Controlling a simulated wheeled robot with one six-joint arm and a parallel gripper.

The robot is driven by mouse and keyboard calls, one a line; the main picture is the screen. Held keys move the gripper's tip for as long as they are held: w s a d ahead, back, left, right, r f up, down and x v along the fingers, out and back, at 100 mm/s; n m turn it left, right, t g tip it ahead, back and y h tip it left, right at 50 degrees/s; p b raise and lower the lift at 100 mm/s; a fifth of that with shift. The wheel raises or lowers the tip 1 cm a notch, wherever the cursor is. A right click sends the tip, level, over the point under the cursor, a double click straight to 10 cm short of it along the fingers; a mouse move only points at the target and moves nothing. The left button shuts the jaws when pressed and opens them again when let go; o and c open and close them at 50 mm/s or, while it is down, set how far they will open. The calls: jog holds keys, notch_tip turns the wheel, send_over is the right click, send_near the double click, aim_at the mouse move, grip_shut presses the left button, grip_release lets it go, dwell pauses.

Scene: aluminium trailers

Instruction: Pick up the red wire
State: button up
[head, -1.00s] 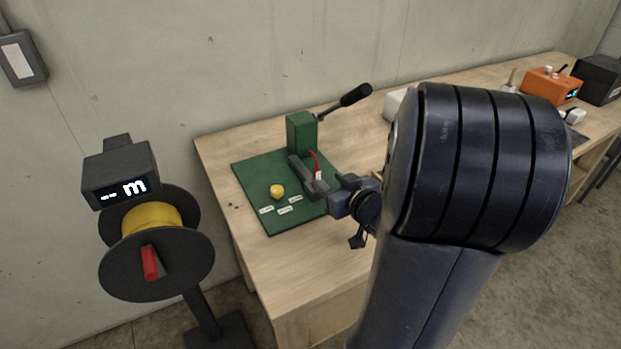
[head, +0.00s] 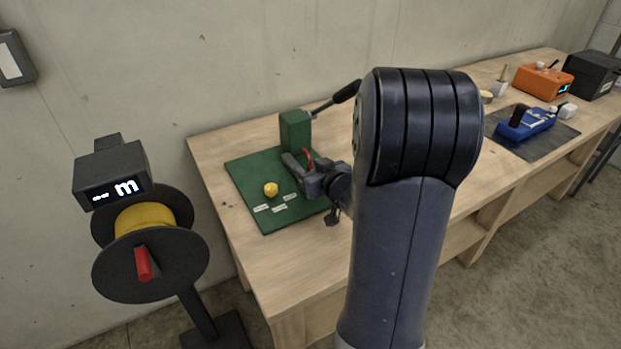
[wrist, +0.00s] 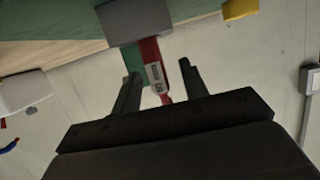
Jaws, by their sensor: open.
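The red wire (head: 308,156) rises in a short curve at the grey clamp block (head: 291,163) of the green press (head: 295,130). In the wrist view the red wire (wrist: 150,50) hangs from the grey block (wrist: 137,20) and carries a white printed tag (wrist: 155,73). My gripper (wrist: 158,70) is open, with one finger on each side of the tagged wire and a gap to both. In the head view my gripper (head: 308,182) is right beside the clamp block, and its fingers partly hide the wire's lower end.
A yellow knob (head: 271,189) and several white labels sit on the green base plate (head: 249,180). The press's black lever (head: 337,98) points up behind my arm. A spool stand (head: 150,245) stands left of the bench. A blue tool (head: 526,124) lies on a dark mat at right.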

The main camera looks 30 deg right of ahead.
grip_shut()
jog(key=shift+r, duration=0.1)
dwell(0.3)
